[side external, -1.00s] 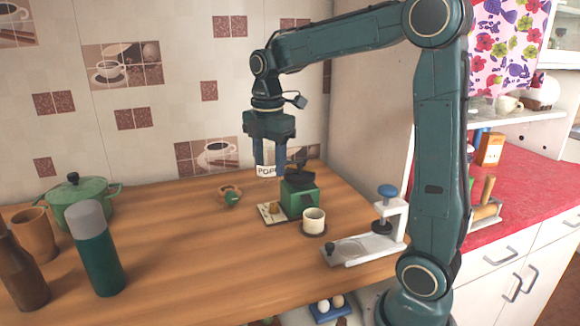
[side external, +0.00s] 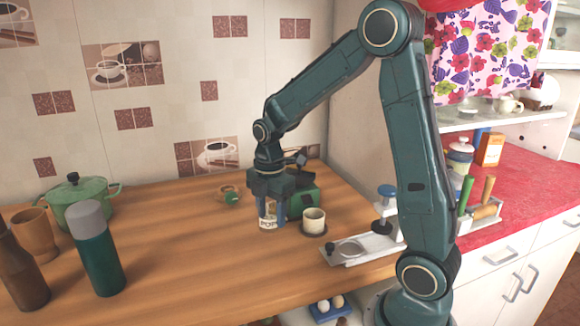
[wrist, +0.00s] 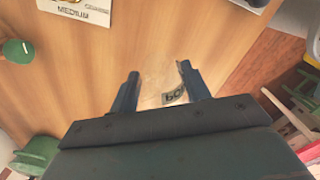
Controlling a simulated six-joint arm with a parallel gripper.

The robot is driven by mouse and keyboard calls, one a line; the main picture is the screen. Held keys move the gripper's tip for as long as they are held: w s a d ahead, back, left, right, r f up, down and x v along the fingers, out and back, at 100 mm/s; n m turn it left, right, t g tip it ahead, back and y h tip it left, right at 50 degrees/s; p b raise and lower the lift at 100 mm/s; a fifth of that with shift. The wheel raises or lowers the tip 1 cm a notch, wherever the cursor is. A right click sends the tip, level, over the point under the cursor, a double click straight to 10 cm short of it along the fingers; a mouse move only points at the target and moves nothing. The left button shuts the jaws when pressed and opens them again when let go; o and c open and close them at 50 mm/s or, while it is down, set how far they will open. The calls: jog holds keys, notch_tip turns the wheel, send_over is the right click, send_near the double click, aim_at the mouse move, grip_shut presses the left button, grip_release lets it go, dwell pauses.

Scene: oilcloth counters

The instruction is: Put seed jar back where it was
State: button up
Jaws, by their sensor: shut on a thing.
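The seed jar (side external: 268,218) is clear, with a white label that has dark letters, partly readable as POP. My gripper (side external: 272,208) is shut on it, fingers pointing down on either side. The jar is upright, at or just above the wooden counter, left of the cream cup; I cannot tell whether its base touches. In the wrist view the clear jar with its label (wrist: 173,95) shows faintly between the two fingers of my gripper (wrist: 158,72).
The cream cup (side external: 314,219) stands just right of the jar. A green box-like device (side external: 305,202) is behind, partly hidden by my gripper. A white stand with a blue knob (side external: 386,191) is at right. A MEDIUM card (wrist: 80,10) lies nearby.

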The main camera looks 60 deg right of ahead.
jog(key=shift+f, duration=3.3)
jog(key=shift+f, duration=0.15)
jog(key=o, duration=1.1)
jog(key=shift+c, duration=0.2)
notch_tip(320, 180, up, 12)
jog(key=shift+r, duration=0.15)
